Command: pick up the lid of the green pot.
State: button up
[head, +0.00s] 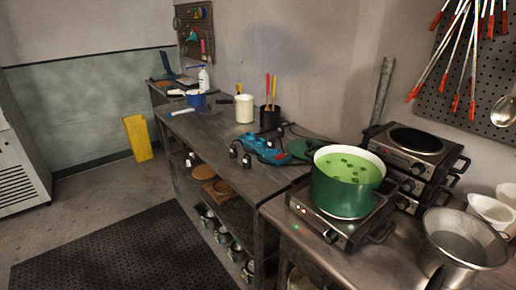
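The green pot (340,197) stands open on a hot plate (335,232) at the right of the bench, with green liquid and dark leaf-like bits inside. My gripper is not in view.
Stacked hot plates (415,142) and a metal bucket (463,248) stand right of the pot. A black mat (120,250) covers clear floor.

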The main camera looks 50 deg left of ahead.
aim_at(297, 147)
jog(key=u, duration=1.5)
